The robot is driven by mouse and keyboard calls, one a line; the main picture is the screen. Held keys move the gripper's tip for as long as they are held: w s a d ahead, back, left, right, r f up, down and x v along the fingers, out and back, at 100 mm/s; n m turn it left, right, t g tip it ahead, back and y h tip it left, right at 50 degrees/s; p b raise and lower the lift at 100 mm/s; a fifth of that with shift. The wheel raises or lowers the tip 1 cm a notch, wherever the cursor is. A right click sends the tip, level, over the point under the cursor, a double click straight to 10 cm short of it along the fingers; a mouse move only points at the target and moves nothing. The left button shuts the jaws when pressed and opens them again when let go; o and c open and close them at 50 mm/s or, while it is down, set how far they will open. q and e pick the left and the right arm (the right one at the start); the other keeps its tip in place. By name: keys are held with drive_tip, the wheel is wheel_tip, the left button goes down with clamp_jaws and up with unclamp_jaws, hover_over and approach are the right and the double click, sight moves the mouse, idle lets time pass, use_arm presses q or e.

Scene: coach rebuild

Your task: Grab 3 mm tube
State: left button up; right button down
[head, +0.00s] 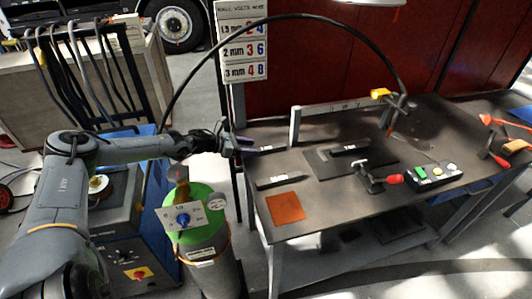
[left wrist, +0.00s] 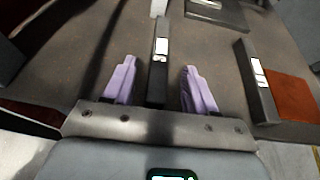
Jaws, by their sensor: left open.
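My left gripper (head: 262,149) is open over the left end of the bench in the head view. In the left wrist view, its two purple fingers (left wrist: 160,78) stand apart on either side of a dark bar-shaped tube with a white label (left wrist: 160,62). Neither finger visibly touches it. A second dark tube (left wrist: 257,82) with a white label lies to the right, beside an orange pad; it also shows in the head view (head: 278,181). Another dark piece (head: 350,149) lies on a dark mat. The label markings are too small to read, so I cannot tell which is 3 mm.
The bench (head: 335,205) has an orange pad (head: 286,208), a clamp with a red handle (head: 372,178) and a button box (head: 436,174). A sign (head: 243,48) lists 1.5, 2 and 3 mm. A green-topped cylinder (head: 200,225) stands left of the bench. A black hose arches above it.

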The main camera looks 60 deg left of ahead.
sight(262, 149)
use_arm(q)
drive_tip(key=shift+b+x, duration=0.55)
drive_tip(key=shift+x, duration=1.6)
clamp_jaws()
